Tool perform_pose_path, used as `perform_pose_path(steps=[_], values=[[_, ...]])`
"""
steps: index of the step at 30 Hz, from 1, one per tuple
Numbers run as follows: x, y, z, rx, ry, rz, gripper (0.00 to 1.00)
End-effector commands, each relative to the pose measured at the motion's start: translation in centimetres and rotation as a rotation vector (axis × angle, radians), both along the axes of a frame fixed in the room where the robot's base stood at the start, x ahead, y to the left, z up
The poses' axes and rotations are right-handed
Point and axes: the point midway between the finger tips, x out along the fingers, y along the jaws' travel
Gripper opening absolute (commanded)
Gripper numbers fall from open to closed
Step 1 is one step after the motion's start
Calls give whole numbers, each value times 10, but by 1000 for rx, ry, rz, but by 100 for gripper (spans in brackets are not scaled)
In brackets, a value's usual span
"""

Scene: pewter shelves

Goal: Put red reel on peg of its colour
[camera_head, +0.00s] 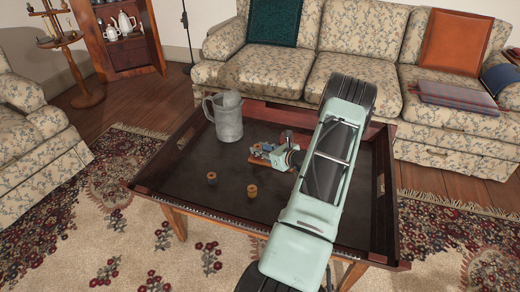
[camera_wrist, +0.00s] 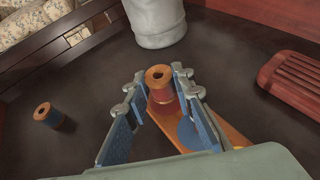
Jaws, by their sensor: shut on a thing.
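The red reel (camera_wrist: 161,84), a wooden spool with dark red thread, stands upright between the fingertips of my gripper (camera_wrist: 158,88) in the wrist view. My gripper is shut on it. The orange wooden board (camera_wrist: 154,110) lies under and around the reel in that view, with a blue round patch (camera_wrist: 187,132) nearer the wrist. Whether the reel touches the board or a peg cannot be told; no peg shows clearly. In the head view my gripper (camera_head: 262,152) is low over the board (camera_head: 257,161), and it largely hides the reel.
Two other reels stand on the dark tray table (camera_head: 220,212), one at the left (camera_head: 212,178) and one nearer the front (camera_head: 252,191). A grey pitcher (camera_head: 228,120) stands behind them. A red ribbed block (camera_wrist: 292,83) lies at right in the wrist view. The table has raised rims.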

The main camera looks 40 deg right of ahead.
Motion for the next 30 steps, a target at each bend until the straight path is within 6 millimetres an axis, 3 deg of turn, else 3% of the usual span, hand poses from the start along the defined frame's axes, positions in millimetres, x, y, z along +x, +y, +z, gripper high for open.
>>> perform_pose_path(steps=[1,6,17,20,30], values=[[0,0,0,0,0,0,24],[0,0,0,0,0,0,42],[-4,0,2,0,1,-1,43],[-16,-1,6,0,1,-3,43],[-81,2,34,-1,0,-3,43]])
